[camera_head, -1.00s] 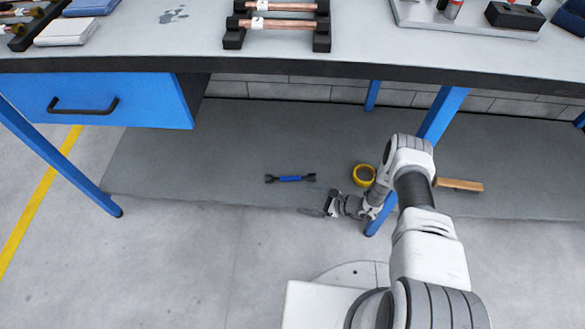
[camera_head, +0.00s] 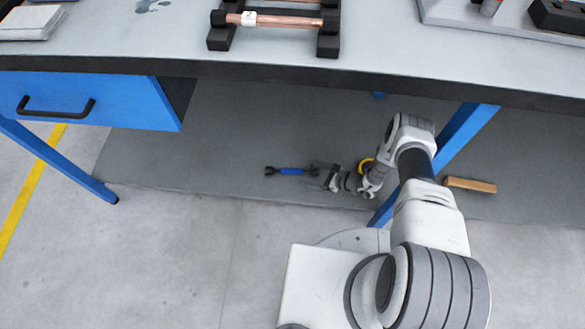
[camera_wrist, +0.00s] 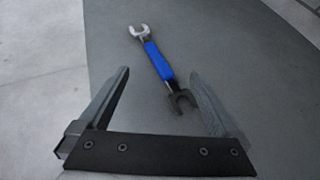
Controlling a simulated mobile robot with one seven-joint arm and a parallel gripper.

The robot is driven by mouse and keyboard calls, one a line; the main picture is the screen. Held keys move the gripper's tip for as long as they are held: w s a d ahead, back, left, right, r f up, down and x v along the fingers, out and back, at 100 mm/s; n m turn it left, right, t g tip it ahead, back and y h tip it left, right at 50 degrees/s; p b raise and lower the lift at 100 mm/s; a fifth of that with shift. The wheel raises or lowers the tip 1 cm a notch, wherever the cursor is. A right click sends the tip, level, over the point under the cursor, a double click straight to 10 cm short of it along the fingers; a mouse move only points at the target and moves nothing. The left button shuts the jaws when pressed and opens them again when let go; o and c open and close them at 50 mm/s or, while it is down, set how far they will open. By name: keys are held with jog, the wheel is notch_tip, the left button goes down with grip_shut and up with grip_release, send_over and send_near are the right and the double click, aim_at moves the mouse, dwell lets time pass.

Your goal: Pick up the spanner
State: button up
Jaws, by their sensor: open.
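In the wrist view the spanner (camera_wrist: 158,62) lies diagonally, one pale end farther away and one dark end nearer me. My gripper (camera_head: 318,176) is just to the right of the spanner in the head view. In the wrist view my gripper (camera_wrist: 163,82) is open and empty. The spanner's near, dark end shows between the two fingers, closer to the right one. I cannot tell the height of the fingers above it.
A yellow tape roll (camera_head: 366,164) is partly hidden behind my arm. A wooden block (camera_head: 469,185) lies farther right. A blue bench leg (camera_head: 462,138) stands close to my arm. The bench top (camera_head: 400,50) and blue drawer (camera_head: 95,100) overhang. The mat left of the spanner is clear.

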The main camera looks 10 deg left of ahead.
aim_at(294, 171)
jog(key=b+x, duration=0.2)
jog(key=x, duration=0.3)
jog(key=shift+a+f, duration=0.3)
jog(key=shift+w+a+f, duration=0.15)
jog(key=shift+w+a, duration=0.05)
jog(key=shift+a, duration=0.2)
grip_shut()
